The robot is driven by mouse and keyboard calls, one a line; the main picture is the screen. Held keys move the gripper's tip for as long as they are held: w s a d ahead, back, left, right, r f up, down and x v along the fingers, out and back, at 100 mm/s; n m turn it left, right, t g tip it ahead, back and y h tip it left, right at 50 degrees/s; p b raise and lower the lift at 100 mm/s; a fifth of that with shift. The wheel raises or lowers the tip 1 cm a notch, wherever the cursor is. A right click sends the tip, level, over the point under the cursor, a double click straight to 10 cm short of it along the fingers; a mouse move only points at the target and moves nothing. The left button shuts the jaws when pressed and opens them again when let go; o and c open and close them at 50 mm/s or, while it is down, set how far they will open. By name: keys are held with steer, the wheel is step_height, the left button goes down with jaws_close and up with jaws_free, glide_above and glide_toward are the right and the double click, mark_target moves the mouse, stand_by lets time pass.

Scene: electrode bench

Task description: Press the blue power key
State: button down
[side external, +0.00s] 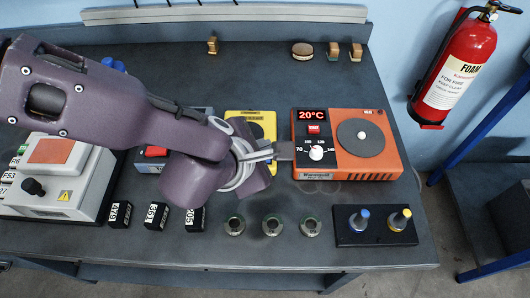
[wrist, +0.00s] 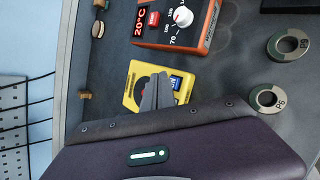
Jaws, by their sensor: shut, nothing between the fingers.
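The yellow meter (side external: 262,118) lies on the bench behind my gripper, left of the orange hotplate; my arm hides part of it. In the wrist view the yellow meter (wrist: 131,92) shows with a blue key (wrist: 176,83) on its face. My gripper (wrist: 159,77) is shut and empty, in front of the meter, with its tips just left of the blue key in that picture. I cannot tell whether the tips touch the meter. In the side view my gripper (side external: 286,150) is beside the hotplate's left edge, and the blue key is hidden.
The orange hotplate (side external: 377,167) stands close right of my gripper. Ring holders (side external: 272,225) line the front, with a dark stand (side external: 345,238) holding two electrodes at right. A white instrument (side external: 85,200) and black number blocks (side external: 156,216) are at left. The bench's back middle is mostly clear.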

step_height(320, 180, up, 6)
stand_by(0.6)
stand_by(0.4)
